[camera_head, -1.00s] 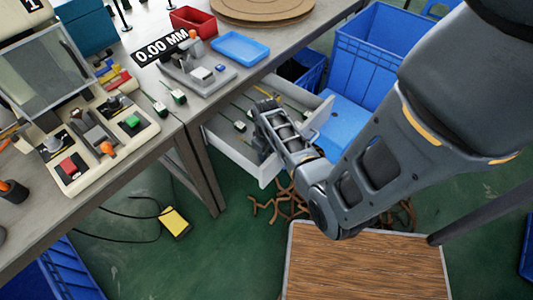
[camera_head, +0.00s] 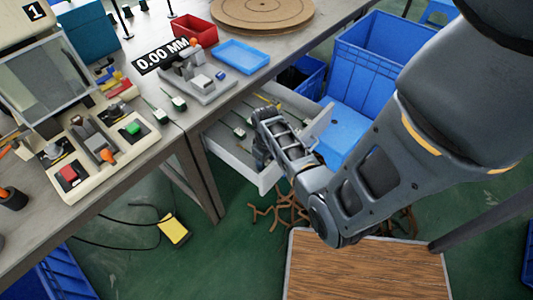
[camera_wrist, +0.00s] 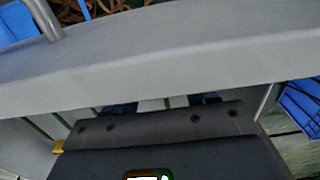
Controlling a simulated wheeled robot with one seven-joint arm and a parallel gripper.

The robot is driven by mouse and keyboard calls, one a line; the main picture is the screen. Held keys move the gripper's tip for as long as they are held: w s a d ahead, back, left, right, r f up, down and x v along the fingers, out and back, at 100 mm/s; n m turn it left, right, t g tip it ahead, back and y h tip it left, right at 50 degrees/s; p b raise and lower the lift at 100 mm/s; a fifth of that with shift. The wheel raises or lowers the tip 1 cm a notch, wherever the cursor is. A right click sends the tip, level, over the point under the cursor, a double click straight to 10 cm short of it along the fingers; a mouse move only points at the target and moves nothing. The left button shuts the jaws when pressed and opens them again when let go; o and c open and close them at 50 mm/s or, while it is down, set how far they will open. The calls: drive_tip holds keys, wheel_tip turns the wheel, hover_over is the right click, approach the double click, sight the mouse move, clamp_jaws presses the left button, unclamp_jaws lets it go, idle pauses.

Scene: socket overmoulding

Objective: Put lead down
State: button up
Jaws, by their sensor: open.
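My gripper (camera_head: 260,158) reaches down into an open white drawer (camera_head: 232,158) under the workbench, behind the drawer's front wall. It is open. In the wrist view its dark body fills the bottom, and its two fingertips (camera_wrist: 162,104) show apart, partly hidden by the pale drawer wall (camera_wrist: 160,62). A lead with a white and green plug (camera_head: 239,132) lies in the drawer left of my gripper. Thin green leads (camera_wrist: 36,128) also show in the wrist view. A pale strip shows between the fingertips, but I cannot tell whether it is a lead.
A blue tray (camera_head: 241,56) and red bin (camera_head: 194,27) stand farther back. Blue crates (camera_head: 375,55) stand right of the drawer. A wooden-topped surface (camera_head: 365,270) is in front.

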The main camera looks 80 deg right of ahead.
wheel_tip(320, 180, up, 12)
drive_tip(key=shift+p, duration=0.4)
idle(1.2)
